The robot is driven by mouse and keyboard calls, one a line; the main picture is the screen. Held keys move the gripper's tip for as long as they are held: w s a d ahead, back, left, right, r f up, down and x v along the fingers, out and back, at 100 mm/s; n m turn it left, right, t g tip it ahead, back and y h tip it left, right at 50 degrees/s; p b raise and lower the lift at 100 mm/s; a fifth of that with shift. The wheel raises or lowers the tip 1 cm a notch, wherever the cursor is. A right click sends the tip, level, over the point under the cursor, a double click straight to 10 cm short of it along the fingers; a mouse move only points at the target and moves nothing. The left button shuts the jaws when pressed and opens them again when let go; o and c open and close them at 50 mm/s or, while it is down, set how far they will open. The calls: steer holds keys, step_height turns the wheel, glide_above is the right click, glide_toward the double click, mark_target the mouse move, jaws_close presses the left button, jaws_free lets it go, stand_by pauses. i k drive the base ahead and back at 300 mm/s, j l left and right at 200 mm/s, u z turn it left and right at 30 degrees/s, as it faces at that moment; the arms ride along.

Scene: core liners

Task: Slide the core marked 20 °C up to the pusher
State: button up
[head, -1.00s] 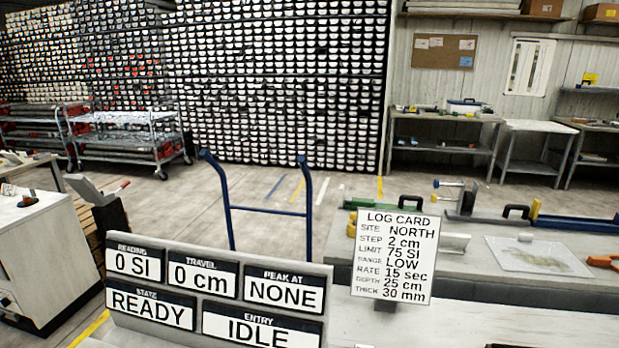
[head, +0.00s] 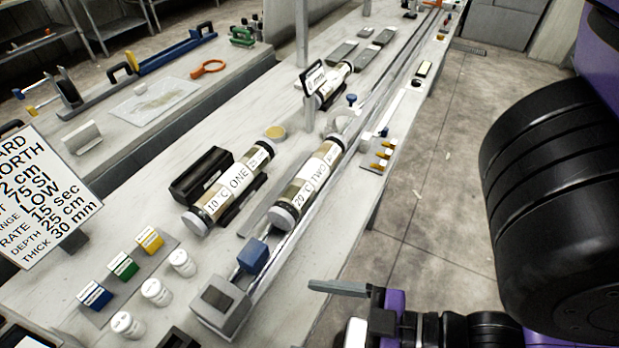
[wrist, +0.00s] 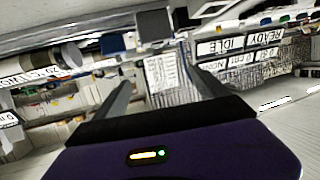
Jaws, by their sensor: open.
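The core marked 20 °C (head: 308,192), also labelled TWO, lies along the rail on the bench, its pale end cap facing the near end. It also shows upside down at the left of the wrist view (wrist: 48,58). The pusher, a blue block (head: 253,256), sits on the rail before the grey end box (head: 222,305). A short gap separates the core's cap from the pusher. My gripper (head: 340,290) is off the bench's right edge, right of the pusher, touching neither. In the wrist view its two fingers (wrist: 162,80) are apart and empty.
White jars (head: 156,292) and coloured blocks (head: 122,266) stand left of the end box. A small plate with yellow pieces (head: 380,155) is at the bench's right edge.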

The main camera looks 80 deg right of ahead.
mark_target(285, 211)
steer(key=k+l, duration=0.75)
steer(key=k, duration=0.1)
